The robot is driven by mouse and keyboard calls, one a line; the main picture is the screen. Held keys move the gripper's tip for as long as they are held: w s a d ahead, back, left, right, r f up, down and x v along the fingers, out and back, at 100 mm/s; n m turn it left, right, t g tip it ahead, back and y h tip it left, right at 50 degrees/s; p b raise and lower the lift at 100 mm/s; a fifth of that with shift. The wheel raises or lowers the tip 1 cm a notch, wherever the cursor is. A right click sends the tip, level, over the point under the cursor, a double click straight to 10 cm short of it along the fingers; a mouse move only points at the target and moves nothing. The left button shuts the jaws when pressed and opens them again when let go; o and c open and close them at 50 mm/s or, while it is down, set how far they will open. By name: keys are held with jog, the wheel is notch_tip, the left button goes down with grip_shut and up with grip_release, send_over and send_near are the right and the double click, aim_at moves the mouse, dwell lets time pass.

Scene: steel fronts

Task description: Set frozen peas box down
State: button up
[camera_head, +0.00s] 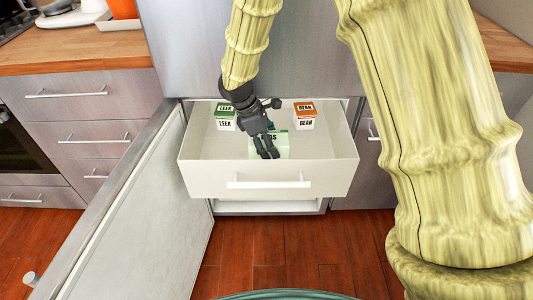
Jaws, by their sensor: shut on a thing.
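The frozen peas box (283,151) is pale green, with part of its dark lettering showing. It is inside the open white drawer (240,181), near the drawer's front wall. My gripper (268,150) reaches down into the drawer from above and is shut on the peas box. The fingers cover the box's left part. I cannot tell whether the box's underside touches the drawer floor.
A green and white leek box (225,117) stands at the drawer's back left. An orange and white bean box (304,116) stands at the back right. An open door (140,215) is left of the drawer. Bare drawer floor shows at left and right.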

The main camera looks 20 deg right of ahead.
notch_tip(320, 180, down, 6)
jog(key=shift+a+r+b, duration=0.1)
jog(key=shift+a+b, duration=0.05)
jog(key=shift+b, duration=0.5)
jog(key=shift+f+b, duration=0.45)
jog(key=shift+f, duration=1.6)
jog(key=shift+r, duration=0.1)
jog(key=o, duration=1.3)
jog(key=p+v, duration=0.3)
jog(key=v, duration=0.9)
